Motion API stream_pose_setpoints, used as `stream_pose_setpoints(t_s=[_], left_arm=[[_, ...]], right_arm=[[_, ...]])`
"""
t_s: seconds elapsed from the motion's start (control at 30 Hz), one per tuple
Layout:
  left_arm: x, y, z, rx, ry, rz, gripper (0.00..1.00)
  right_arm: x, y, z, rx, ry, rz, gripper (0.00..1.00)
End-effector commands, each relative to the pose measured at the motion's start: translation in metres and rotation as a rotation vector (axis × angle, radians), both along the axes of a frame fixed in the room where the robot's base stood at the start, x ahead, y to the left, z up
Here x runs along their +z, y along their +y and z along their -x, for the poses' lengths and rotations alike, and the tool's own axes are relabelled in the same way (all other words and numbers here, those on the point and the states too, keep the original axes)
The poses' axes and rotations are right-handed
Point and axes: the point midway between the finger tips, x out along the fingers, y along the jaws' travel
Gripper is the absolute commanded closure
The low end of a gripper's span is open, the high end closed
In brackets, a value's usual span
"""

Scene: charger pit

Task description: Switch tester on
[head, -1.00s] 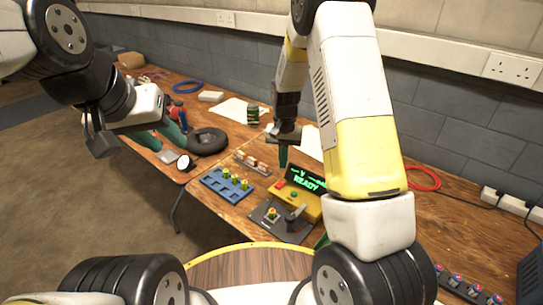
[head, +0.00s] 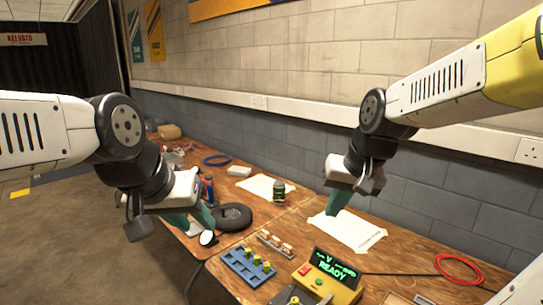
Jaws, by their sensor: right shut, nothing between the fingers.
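The yellow tester (head: 345,292) stands at the front of the wooden bench, near the bottom of the head view. Its dark display is lit with green text that includes "READY". A red button (head: 304,270) and a green button (head: 319,282) sit on its front panel. My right gripper (head: 337,204) is shut and empty, raised above and behind the tester, apart from it. My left gripper (head: 192,220) is open and empty at the bench's left side, near the black ring. The tester's lower part is cut off by the frame.
A blue tray (head: 236,272) holding yellow-topped pieces is left of the tester, with a rack of small parts (head: 276,243) behind it. A black ring (head: 232,216), a dark green can (head: 279,191), paper sheets (head: 345,231) and a red cable (head: 460,265) lie around.

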Motion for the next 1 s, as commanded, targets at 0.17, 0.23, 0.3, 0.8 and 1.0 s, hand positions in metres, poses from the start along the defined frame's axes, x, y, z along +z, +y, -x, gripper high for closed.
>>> stream_pose_setpoints(t_s=[0.17,0.23,0.3,0.8,1.0], left_arm=[[0.0,0.0,0.0,0.0,0.0,0.0,0.64],[0.0,0.0,0.0,0.0,0.0,0.0,0.64],[0.0,0.0,0.0,0.0,0.0,0.0,0.64],[0.0,0.0,0.0,0.0,0.0,0.0,0.64],[0.0,0.0,0.0,0.0,0.0,0.0,0.64]], right_arm=[[0.021,-0.003,0.05,0.042,-0.106,0.017,1.0],[0.023,-0.004,0.065,0.054,-0.134,0.026,1.0],[0.025,-0.004,0.076,0.066,-0.158,0.034,1.0],[0.025,-0.005,0.09,0.078,-0.186,0.047,1.0],[0.025,-0.005,0.087,0.085,-0.18,0.051,1.0]])
